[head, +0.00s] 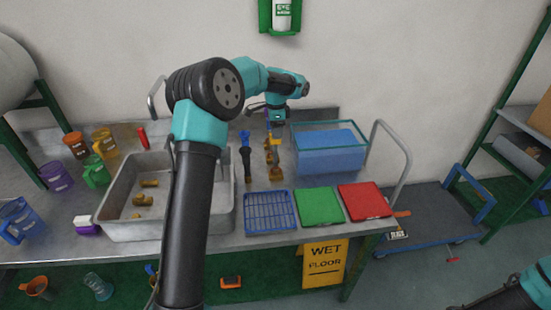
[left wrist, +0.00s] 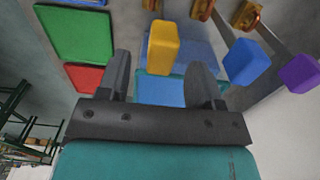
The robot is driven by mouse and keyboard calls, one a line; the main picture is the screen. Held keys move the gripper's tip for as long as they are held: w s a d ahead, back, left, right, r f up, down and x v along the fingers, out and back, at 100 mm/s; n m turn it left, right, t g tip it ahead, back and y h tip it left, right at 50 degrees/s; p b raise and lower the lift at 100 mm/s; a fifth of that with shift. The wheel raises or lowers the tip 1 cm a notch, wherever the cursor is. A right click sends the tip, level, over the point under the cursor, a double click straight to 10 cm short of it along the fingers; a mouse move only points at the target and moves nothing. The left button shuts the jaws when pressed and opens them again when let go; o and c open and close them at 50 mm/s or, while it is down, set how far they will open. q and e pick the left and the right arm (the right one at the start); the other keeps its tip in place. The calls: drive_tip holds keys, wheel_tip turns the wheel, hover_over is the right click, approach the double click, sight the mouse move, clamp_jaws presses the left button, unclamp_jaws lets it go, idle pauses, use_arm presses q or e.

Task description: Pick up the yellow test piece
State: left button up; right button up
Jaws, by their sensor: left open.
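The yellow test piece (left wrist: 163,48) is a small upright block in the left wrist view. It shows between the two fingers of my left gripper (left wrist: 162,80), with visible gaps on both sides. A blue piece (left wrist: 243,62) and a purple piece (left wrist: 299,73) stand to the right of the yellow one in the wrist view. Of my right arm only a part shows at the lower right; its gripper is outside the picture.
The clear tub with blue contents (head: 330,155) stands right of the gripper. A blue rack (head: 268,212), a green mat (head: 320,206) and a red mat (head: 363,201) lie along the front. A metal sink (head: 150,228) is at left, with several coloured mugs beyond it.

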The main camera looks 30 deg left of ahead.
use_arm(q)
drive_tip(key=shift+a+f, duration=0.1)
drive_tip(key=shift+f, duration=2.3)
drive_tip(key=shift+c, duration=0.2)
clamp_jaws()
